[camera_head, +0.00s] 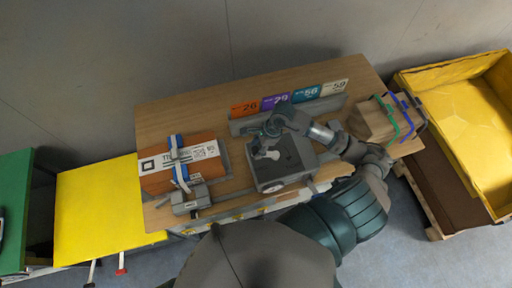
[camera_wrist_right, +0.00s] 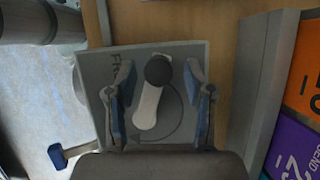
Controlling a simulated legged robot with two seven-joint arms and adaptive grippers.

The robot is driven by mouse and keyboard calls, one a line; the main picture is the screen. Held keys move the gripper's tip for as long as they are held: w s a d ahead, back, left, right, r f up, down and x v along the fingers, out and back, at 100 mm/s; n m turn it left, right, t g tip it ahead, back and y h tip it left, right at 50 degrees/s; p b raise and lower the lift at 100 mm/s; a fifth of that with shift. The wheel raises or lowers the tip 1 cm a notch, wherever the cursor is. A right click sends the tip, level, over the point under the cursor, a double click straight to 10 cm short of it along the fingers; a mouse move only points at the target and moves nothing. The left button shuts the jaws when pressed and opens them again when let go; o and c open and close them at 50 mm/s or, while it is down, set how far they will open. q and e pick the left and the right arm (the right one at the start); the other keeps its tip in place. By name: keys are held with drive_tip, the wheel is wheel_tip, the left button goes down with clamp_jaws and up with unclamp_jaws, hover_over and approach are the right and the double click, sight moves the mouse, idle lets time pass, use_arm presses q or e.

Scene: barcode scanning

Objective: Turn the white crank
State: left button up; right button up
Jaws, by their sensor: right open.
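The white crank (camera_wrist_right: 148,108) has a dark round knob (camera_wrist_right: 158,69) at one end. It lies on the top face of a grey box (camera_wrist_right: 95,75), with a thin curved line printed beside it. In the head view the crank (camera_head: 266,154) shows on the box's dark top (camera_head: 290,152), partly hidden by my gripper. My right gripper (camera_head: 268,138) is over the box. In the wrist view its two fingers (camera_wrist_right: 160,92) are open, one on each side of the crank, with the knob between them. Contact cannot be told. My left gripper is not in view.
A rack (camera_head: 247,122) with numbered coloured labels stands behind the box. At left are an orange-brown box (camera_head: 155,182) with a blue strap and a grey device (camera_head: 184,208).

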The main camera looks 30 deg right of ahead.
drive_tip(key=shift+w+f, duration=0.1)
drive_tip(key=shift+f, duration=0.3)
drive_tip(key=shift+a, duration=0.3)
drive_tip(key=shift+a+r, duration=0.15)
drive_tip(key=shift+a, duration=0.1)
drive_tip(key=shift+c, duration=1)
drive_tip(key=shift+a, duration=0.2)
clamp_jaws()
drive_tip(key=shift+d, duration=0.1)
drive_tip(key=shift+w+d, duration=0.1)
drive_tip(key=shift+d, duration=0.05)
